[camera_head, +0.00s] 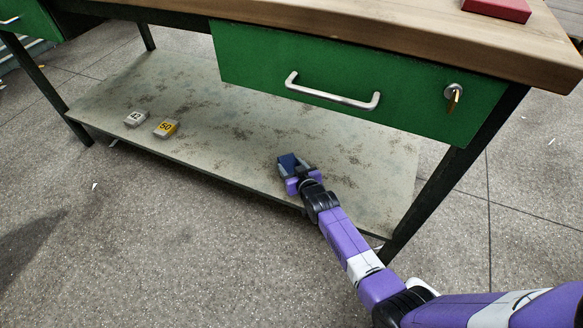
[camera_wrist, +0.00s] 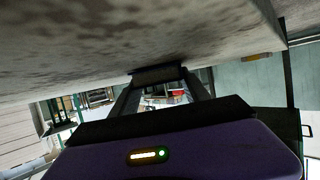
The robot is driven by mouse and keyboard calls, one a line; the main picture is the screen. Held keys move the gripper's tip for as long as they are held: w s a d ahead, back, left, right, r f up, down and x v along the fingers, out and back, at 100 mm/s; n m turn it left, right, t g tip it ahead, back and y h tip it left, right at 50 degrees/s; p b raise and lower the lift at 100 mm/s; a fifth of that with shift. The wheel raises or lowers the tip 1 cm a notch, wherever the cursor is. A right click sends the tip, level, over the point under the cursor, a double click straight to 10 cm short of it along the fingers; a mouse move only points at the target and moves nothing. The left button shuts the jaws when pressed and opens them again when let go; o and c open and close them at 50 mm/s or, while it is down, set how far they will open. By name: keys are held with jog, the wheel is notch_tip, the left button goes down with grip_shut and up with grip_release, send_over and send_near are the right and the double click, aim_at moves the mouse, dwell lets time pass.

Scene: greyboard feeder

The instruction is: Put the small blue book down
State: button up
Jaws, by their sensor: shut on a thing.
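The small blue book (camera_head: 287,161) is at the end of my arm, over the lower shelf (camera_head: 230,130) of the workbench. My gripper (camera_head: 295,172) is shut on it, with a finger on each side. In the wrist view, the two fingers of my gripper (camera_wrist: 160,92) reach to a dark edge of the book (camera_wrist: 158,74). That edge is at or very close to the shelf surface (camera_wrist: 120,40), which fills the top of this view. I cannot tell whether the book touches the shelf. Much of the book is hidden by the gripper.
A grey numbered block (camera_head: 135,118) and a yellow block marked 50 (camera_head: 165,128) lie at the shelf's left. A green drawer (camera_head: 350,85) with a metal handle hangs above the shelf. A red box (camera_head: 497,8) sits on the tabletop. The shelf between blocks and gripper is clear.

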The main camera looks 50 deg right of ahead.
jog(key=shift+f, duration=0.15)
jog(key=o, duration=1.4)
